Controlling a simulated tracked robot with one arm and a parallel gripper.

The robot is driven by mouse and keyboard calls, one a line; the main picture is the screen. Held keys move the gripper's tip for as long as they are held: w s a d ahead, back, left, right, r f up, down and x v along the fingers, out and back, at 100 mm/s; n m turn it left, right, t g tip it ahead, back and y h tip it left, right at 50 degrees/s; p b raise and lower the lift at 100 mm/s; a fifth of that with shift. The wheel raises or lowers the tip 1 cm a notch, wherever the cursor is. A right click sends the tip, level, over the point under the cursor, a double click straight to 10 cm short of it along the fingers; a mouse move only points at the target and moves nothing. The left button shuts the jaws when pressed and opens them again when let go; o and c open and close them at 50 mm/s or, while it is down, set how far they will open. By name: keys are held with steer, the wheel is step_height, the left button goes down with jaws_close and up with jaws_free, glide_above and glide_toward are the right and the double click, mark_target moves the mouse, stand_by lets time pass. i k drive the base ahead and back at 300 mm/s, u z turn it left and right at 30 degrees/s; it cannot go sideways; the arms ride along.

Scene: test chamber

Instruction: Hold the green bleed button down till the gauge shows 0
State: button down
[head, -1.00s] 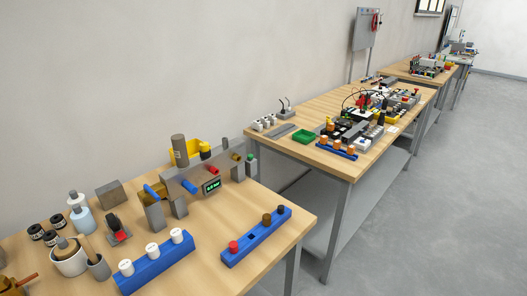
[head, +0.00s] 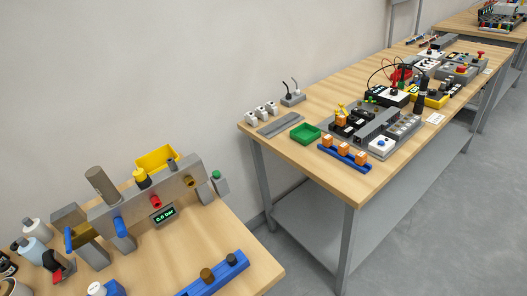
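The green bleed button (head: 216,174) is a small green cap on top of a grey block (head: 220,187) at the right end of a grey manifold (head: 160,193) on the near bench. Nothing touches the button. The gauge (head: 164,214) is a small dark display with green digits on the front of the manifold; it seems to read 0.0 bar, though the digits are small. My gripper is not in view.
The near wooden bench (head: 215,255) also holds a yellow bin (head: 156,158), a grey cylinder (head: 101,185) and a blue rack (head: 215,277). A second bench (head: 275,147) with a green tray (head: 305,133) stands beyond a gap. Floor shows at right.

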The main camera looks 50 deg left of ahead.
mark_target(216, 173)
steer(key=u, duration=0.1)
steer(key=i, duration=1.05)
steer(key=u, duration=0.35)
